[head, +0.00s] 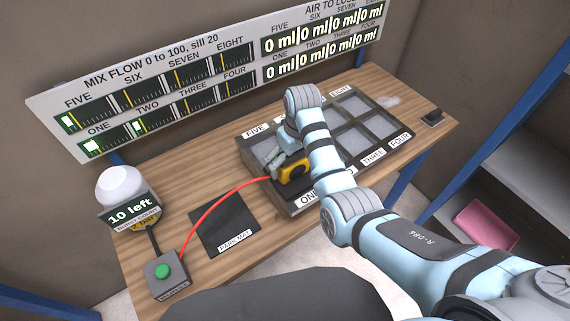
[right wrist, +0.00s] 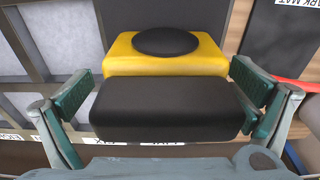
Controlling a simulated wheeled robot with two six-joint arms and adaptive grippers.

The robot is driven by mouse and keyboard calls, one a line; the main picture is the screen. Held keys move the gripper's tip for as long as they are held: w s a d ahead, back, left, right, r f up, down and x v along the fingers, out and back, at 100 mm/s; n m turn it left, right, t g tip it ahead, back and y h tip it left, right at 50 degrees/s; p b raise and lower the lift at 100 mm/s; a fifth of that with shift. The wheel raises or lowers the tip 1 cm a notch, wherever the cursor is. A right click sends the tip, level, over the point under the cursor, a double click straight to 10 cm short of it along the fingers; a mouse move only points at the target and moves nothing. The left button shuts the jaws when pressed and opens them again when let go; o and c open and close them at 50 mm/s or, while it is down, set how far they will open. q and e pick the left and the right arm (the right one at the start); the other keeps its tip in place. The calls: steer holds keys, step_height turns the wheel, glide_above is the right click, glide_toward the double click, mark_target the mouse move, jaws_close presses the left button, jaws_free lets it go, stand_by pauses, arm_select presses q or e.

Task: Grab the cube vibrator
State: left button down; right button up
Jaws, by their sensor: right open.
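The cube vibrator (head: 294,171) is a yellow block with black parts and a red cable, at compartment ONE of the mould tray (head: 298,205). In the right wrist view its yellow body (right wrist: 120,58) carries a round black disc, with a black block (right wrist: 165,108) in front. My right gripper (head: 277,161) is open at the vibrator. In the right wrist view its fingers (right wrist: 168,88) stand on either side of the black block, with a gap showing at the left finger. My left gripper is not in view.
A black park mat (head: 223,224) lies left of the tray. The red cable (head: 213,207) arcs over it to a box with a green button (head: 161,273). A white dome with a "10 left" sign (head: 131,215) stands behind. Display panels (head: 160,85) line the back.

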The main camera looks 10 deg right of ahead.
steer(key=shift+s+a+r, duration=0.15)
steer(key=shift+s, duration=0.1)
steer(key=c, duration=2)
steer(key=shift+r, duration=0.1)
